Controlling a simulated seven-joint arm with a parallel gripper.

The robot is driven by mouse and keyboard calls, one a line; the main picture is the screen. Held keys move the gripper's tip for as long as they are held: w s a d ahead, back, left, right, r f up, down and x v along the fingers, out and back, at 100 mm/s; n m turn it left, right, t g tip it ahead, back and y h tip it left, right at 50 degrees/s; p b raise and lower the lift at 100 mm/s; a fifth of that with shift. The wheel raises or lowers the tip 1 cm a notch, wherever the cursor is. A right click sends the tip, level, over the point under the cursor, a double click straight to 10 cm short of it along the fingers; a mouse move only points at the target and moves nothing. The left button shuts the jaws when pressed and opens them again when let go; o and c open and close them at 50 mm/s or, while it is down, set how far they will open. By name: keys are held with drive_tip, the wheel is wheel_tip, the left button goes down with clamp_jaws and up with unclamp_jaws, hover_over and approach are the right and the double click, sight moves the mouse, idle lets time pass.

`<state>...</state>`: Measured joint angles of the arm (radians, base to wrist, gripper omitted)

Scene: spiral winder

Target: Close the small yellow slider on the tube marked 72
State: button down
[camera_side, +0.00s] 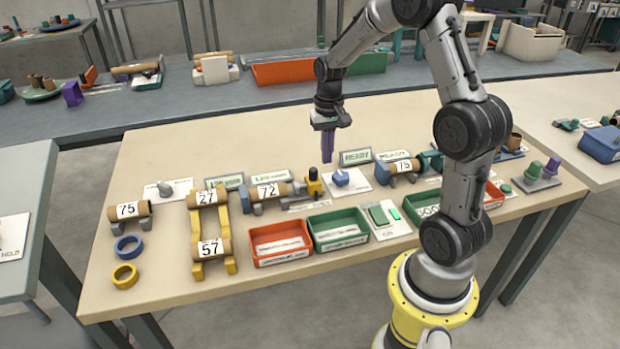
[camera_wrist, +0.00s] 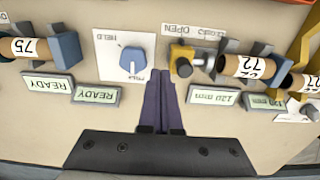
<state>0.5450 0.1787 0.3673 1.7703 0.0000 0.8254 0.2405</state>
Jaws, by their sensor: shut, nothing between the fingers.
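The tube marked 72 (camera_side: 268,191) lies level in a grey holder on the bench. It also shows in the wrist view (camera_wrist: 238,66). The small yellow slider (camera_side: 314,187) stands at its right end in the side view, apart from the tube. In the wrist view the slider (camera_wrist: 182,52) is beside the OPEN label, with the CLOSED label towards the tube. My gripper (camera_side: 327,160) points down, shut and empty, above the bench behind and slightly right of the slider. Its purple fingers also show in the wrist view (camera_wrist: 163,75).
A blue knob (camera_side: 341,178) on a white HELD card stands just right of the slider. READY signs (camera_side: 356,157) stand behind it. Another tube marked 75 (camera_side: 403,167) is further right. Red (camera_side: 280,262) and green (camera_side: 338,245) trays lie in front.

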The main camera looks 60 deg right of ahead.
sight(316, 168)
drive_tip(key=shift+f, duration=0.15)
idle(0.4)
drive_tip(key=shift+f, duration=2.15)
drive_tip(key=shift+w+a, duration=1.4)
drive_tip(key=shift+w, duration=0.05)
idle(1.2)
drive_tip(key=shift+s+d, duration=0.15)
drive_tip(key=shift+s+d, duration=0.3)
drive_tip(key=shift+r, duration=3.5)
